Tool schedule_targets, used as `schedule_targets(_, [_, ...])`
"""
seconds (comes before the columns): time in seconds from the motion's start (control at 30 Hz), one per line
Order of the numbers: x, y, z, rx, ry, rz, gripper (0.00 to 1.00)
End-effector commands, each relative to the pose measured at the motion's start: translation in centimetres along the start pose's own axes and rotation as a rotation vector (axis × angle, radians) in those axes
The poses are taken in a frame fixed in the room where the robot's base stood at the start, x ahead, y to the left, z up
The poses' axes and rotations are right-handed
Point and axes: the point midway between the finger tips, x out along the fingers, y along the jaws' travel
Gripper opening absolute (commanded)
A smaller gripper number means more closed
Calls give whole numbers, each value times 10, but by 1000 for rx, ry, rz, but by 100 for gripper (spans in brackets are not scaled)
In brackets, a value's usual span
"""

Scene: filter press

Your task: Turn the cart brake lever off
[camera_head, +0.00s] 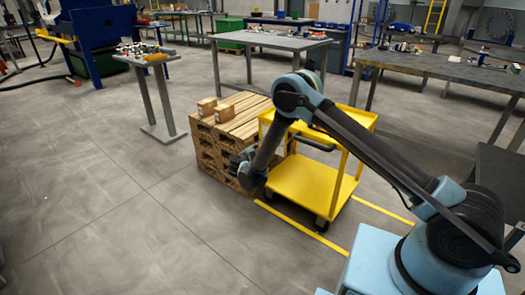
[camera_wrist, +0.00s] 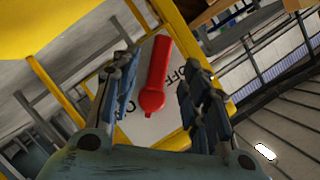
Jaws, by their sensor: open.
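My gripper (camera_wrist: 158,78) is open, with one finger on each side of the lever and a visible gap on both sides. The yellow cart (camera_head: 305,186) stands at the middle of the head view, where my gripper (camera_head: 243,165) is at its left side. The lever is not visible in the head view.
A stack of wooden pallets (camera_head: 233,128) with small boxes (camera_head: 208,106) on top stands close to the cart's left. Yellow floor lines (camera_head: 302,226) run beside the cart. Grey workbenches (camera_head: 440,66) stand behind. The floor at the front left is clear.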

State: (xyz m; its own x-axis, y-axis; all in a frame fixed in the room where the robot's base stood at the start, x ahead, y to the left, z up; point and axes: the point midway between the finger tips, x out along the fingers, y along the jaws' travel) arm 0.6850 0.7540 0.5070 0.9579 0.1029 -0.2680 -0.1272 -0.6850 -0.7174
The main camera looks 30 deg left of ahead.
Motion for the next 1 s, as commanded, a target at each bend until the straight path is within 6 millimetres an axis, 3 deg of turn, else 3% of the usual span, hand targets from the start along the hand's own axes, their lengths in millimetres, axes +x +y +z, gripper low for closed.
schedule_targets(0.2, [-40,0,0,0,-2,-1,42])
schedule_targets(0.4, [-59,0,0,1,-1,0,42])
schedule_targets(1.0, [-63,0,0,1,0,0,42])
